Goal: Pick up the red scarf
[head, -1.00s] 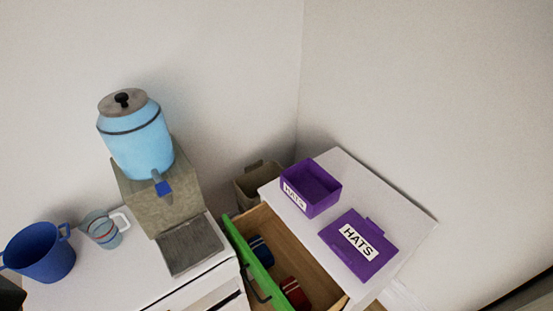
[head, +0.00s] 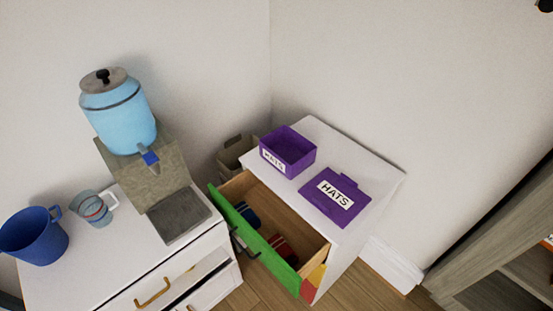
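A red rolled item with a pale stripe, likely the red scarf (head: 282,248), lies in the open drawer (head: 297,226) of the white dresser, near the green drawer front. A dark blue rolled item (head: 248,215) lies beside it to the left. The green front hides part of both. Neither of my grippers can be made out in the head view.
A purple HATS box (head: 288,152) and its lid (head: 335,198) rest on the dresser top. A white cabinet (head: 110,261) at left bears a blue drink dispenser (head: 120,115), a glass mug (head: 94,207) and a blue mug (head: 34,236). A grey shelf (head: 490,245) stands at right.

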